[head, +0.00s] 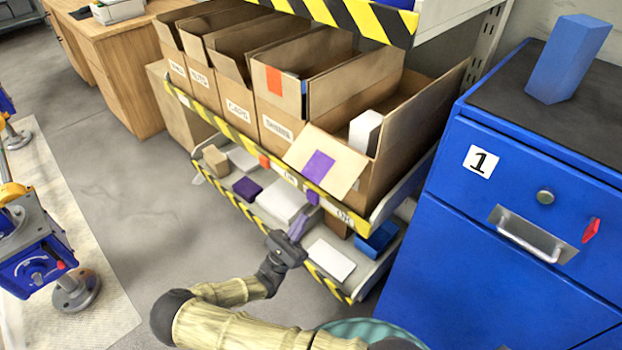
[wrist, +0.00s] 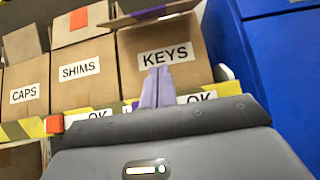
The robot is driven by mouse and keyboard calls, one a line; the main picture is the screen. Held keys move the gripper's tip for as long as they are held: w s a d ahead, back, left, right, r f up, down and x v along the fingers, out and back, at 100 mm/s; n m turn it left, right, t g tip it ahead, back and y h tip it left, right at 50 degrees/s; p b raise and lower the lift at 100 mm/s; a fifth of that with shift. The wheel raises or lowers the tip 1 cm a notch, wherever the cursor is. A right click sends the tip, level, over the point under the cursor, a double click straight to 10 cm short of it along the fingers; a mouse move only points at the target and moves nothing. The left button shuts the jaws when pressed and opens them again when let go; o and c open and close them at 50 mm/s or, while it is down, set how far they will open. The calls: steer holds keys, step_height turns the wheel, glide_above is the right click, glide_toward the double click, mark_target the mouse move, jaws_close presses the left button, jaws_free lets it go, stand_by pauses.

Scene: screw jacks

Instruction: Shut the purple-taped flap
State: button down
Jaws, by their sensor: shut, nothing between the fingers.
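The purple-taped flap (head: 335,178) is a cardboard front flap on the box labelled KEYS (wrist: 182,60). It hangs open, tilted outward and down over the box front, with a purple tape patch in its middle. In the wrist view its underside edge with the purple tape (wrist: 150,13) shows at the top. My gripper (head: 299,222) is below and in front of the flap, near the striped shelf edge, apart from the flap. Its lilac fingers (wrist: 157,86) are shut and empty, pointing at the KEYS box front under the label.
A white block (head: 366,131) stands up inside the KEYS box. A box labelled SHIMS (wrist: 80,70) with red tape stands to its left. A blue cabinet (head: 520,200) closes off the right side. A striped upper shelf edge (head: 345,15) runs above the boxes.

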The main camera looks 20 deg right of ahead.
mark_target(320, 166)
steer(key=shift+a+n+t, duration=0.2)
steer(key=shift+n+t, duration=0.1)
steer(key=shift+w+r, duration=0.1)
steer(key=w+d+r, duration=0.2)
steer(key=d+r, duration=0.2)
steer(key=r, duration=0.6)
steer(key=shift+r+b, duration=0.3)
steer(key=shift+b, duration=0.1)
steer(key=shift+a+r+p, duration=0.1)
steer(key=shift+r+p, duration=0.05)
steer(key=shift+p, duration=0.2)
steer(key=shift+a+r+y+p, duration=0.1)
steer(key=shift+y+p, duration=0.2)
steer(key=shift+p, duration=0.15)
steer(key=shift+s+a+r+p, duration=0.1)
steer(key=shift+a+r+p, duration=0.15)
steer(key=shift+p, duration=0.45)
